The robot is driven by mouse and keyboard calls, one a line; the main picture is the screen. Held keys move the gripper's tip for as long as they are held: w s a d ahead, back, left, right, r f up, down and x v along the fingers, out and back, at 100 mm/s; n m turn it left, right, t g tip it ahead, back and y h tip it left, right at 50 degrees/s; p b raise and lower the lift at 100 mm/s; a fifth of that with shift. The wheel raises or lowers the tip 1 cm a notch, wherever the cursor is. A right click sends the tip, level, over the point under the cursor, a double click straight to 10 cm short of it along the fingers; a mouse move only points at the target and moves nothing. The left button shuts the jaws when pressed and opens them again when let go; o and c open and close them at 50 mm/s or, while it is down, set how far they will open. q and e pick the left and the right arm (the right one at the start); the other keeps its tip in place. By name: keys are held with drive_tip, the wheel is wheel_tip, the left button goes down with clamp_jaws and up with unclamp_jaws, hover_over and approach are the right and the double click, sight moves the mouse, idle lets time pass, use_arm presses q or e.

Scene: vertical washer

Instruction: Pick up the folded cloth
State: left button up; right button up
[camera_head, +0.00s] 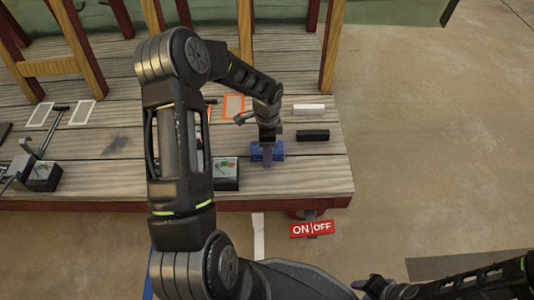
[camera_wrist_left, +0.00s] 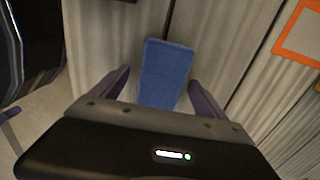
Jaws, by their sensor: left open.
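The folded blue cloth (camera_head: 278,150) lies on the wooden table (camera_head: 330,178) near its front right corner. My left gripper (camera_head: 267,158) is right over it, pointing down and partly covering it. In the left wrist view the cloth (camera_wrist_left: 166,68) shows as a blue rectangle. The open fingers of my left gripper (camera_wrist_left: 158,80) are on either side of its near part, with gaps to both sides. Whether the fingertips reach down to the table is unclear. My right gripper (camera_head: 374,287) is low at the bottom right, away from the table; its jaws are too unclear to judge.
A black block (camera_head: 313,135) and a white block (camera_head: 309,109) lie right of the cloth. A black box (camera_head: 226,174) stands to its left. An orange frame (camera_head: 234,106) lies behind. A red ON/OFF sign (camera_head: 311,229) is below the table's front edge. Open floor lies right.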

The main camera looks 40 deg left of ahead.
use_arm(q)
drive_tip(key=shift+c, duration=0.6)
drive_tip(key=c, duration=1.4)
